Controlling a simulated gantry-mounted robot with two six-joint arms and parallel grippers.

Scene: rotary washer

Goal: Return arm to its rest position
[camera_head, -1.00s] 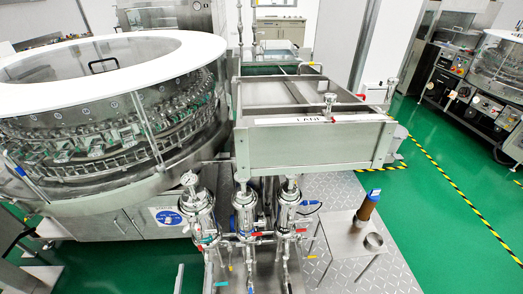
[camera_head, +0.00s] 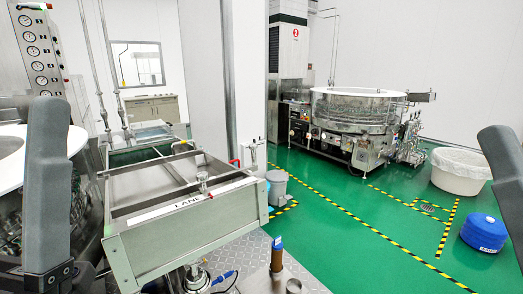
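A dark grey link of my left arm (camera_head: 48,190) stands upright at the left edge of the head view, with a metal bracket at its lower end. A dark grey link of my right arm (camera_head: 505,175) slants in at the right edge. Neither gripper's fingers show, so I cannot see whether they hold anything. The rotary washer with its white rim (camera_head: 10,148) is at the far left, cut off by the frame and partly hidden behind my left arm link.
A steel tank labelled "LANE" (camera_head: 185,235) stands at centre left. A brown cylinder (camera_head: 277,254) is at the bottom. A second round machine (camera_head: 355,110), a white tub (camera_head: 460,171) and a blue container (camera_head: 485,232) stand farther right. Green floor between is clear.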

